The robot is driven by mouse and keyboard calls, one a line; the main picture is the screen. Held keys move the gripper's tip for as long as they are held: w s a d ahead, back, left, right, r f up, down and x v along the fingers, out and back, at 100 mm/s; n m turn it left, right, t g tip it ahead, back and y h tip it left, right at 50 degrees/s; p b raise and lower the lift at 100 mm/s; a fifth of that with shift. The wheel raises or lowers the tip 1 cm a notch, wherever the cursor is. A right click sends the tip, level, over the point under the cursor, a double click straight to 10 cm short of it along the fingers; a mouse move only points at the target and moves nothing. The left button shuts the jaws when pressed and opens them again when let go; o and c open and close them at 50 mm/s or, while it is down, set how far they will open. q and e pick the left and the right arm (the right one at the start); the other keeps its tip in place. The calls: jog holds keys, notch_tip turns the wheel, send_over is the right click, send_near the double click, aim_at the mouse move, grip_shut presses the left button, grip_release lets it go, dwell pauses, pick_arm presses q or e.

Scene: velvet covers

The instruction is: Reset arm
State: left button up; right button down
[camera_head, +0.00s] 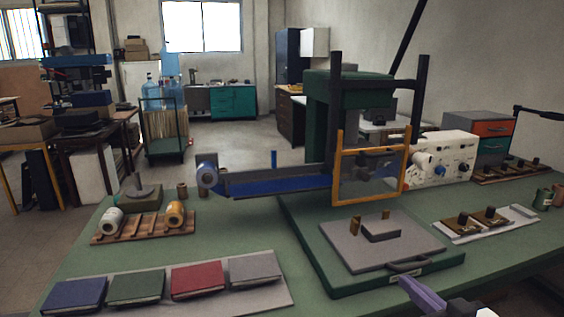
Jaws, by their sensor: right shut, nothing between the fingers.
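My right gripper (412,287) shows at the bottom right edge, its purple fingers shut and empty. It is in front of the green base of the press, near the handle of the grey plate (345,250), and apart from the covers. Only its front part and a piece of my white and black arm show. My left gripper is out of view. Blue (74,295), green (136,288), red (197,280) and grey (254,269) velvet covers lie in a row on a pale tray (283,300) at the front left.
A green press (317,120) with an orange guard frame (338,185) stands mid-table. A wooden rack (150,226) with rolls is on the left. A white tray (513,218) with stamps and a white control box (447,157) are on the right.

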jog(key=s+a+f+g, duration=0.3)
jog(key=s+a+f, duration=0.2)
jog(key=s+f, duration=0.9)
jog(key=s+a+f+g+h, duration=0.1)
jog(key=s+a+f+g, duration=0.3)
jog(key=s+f, duration=0.9)
notch_tip(320, 180, down, 2)
jog(key=shift+s+a+f, duration=0.15)
jog(key=shift+s+a, duration=0.25)
jog(key=shift+a, duration=0.15)
